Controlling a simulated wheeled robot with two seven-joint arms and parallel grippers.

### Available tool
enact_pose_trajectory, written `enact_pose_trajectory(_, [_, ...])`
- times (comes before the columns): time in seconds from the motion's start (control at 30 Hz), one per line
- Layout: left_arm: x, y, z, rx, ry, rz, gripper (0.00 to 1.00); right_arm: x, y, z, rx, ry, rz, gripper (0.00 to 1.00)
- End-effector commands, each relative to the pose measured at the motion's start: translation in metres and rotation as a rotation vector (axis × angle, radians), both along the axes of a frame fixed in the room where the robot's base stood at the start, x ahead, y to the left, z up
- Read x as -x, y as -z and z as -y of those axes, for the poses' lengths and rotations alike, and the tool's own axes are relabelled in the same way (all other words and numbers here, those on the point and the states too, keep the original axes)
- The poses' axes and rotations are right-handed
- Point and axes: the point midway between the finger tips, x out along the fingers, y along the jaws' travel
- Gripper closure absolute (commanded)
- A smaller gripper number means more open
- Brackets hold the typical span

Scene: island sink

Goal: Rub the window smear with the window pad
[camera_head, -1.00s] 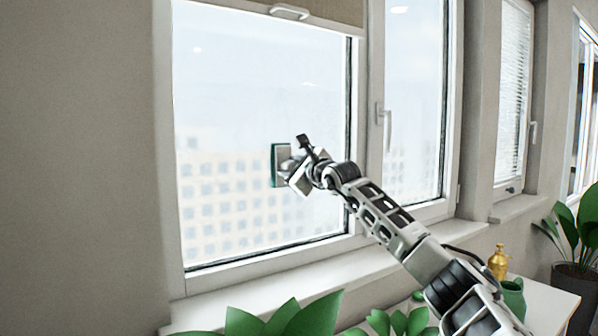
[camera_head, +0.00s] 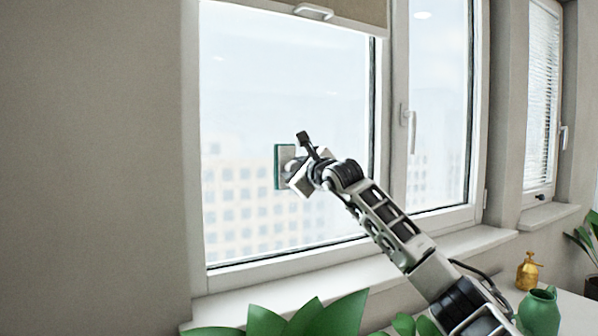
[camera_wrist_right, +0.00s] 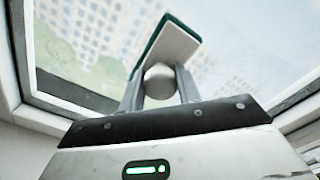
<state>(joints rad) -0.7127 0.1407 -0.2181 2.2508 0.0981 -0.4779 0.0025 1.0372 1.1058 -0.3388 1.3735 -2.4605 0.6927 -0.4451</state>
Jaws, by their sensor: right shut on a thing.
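The window pad (camera_head: 285,166) is a pale plate with a green pad edge, upright in front of the large left window pane (camera_head: 290,80). My right gripper (camera_head: 295,169) is shut on its round knob; in the right wrist view, the knob (camera_wrist_right: 158,82) sits between the two fingers and the pad (camera_wrist_right: 172,45) tilts beyond them. The pad's face is toward the glass. I cannot tell whether it touches. I cannot clearly pick out the smear on the hazy pane. My left gripper is not in view.
A white window frame and sill (camera_head: 300,304) run below the pane. A green plant (camera_head: 310,318) stands in front of the sill. A brass sprayer (camera_head: 528,270) and a green jug (camera_head: 540,312) stand on the counter at right. A raised blind (camera_head: 345,10) hangs above.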

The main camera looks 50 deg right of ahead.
Motion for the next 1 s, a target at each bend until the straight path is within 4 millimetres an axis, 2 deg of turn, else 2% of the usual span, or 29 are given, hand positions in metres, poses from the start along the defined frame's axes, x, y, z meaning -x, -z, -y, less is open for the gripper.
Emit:
enact_pose_trajectory(0.23, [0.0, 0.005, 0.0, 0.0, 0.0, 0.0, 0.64, -0.009, 0.0, -0.021, -0.001, -0.003, 0.002, 0.85])
enact_pose_trajectory(0.57, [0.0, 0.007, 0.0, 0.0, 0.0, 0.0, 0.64, -0.013, 0.001, -0.032, -0.001, -0.004, 0.001, 0.85])
enact_pose_trajectory(1.0, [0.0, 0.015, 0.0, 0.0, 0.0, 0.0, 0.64, -0.02, 0.0, -0.062, -0.001, -0.003, 0.0, 0.85])
